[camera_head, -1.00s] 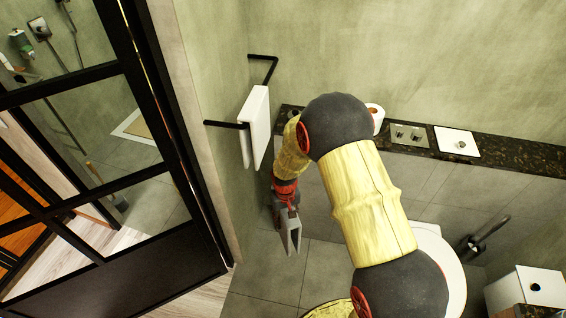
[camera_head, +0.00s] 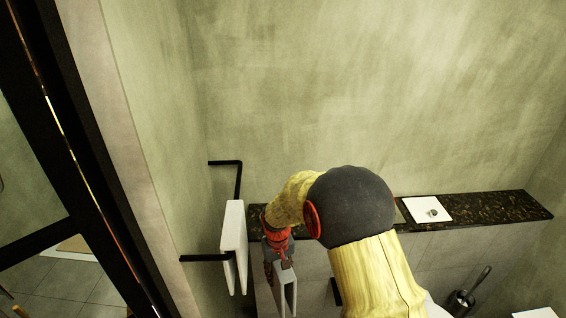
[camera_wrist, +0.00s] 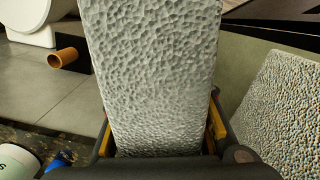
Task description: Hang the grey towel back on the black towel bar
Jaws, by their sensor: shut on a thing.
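The grey towel (camera_head: 290,292) is a pale folded slab in my gripper (camera_head: 279,256), below the red wrist. In the wrist view the towel (camera_wrist: 150,75) is a rough, pale sheet between the fingers of my gripper (camera_wrist: 160,138), which is shut on it. The black towel bar (camera_head: 204,258) stands out from the left wall, with its far arm near the corner. A white towel (camera_head: 233,246) hangs on it, hiding its middle. The held towel is right of the white towel, with a gap between them. A textured towel (camera_wrist: 288,112) also shows at the wrist view's right.
A dark speckled ledge (camera_head: 480,211) runs along the back wall and carries a white plate (camera_head: 427,209). A toilet brush (camera_head: 466,298) stands low at the right. The black door frame (camera_head: 85,150) is at the left. The wrist view shows a cardboard tube (camera_wrist: 62,58).

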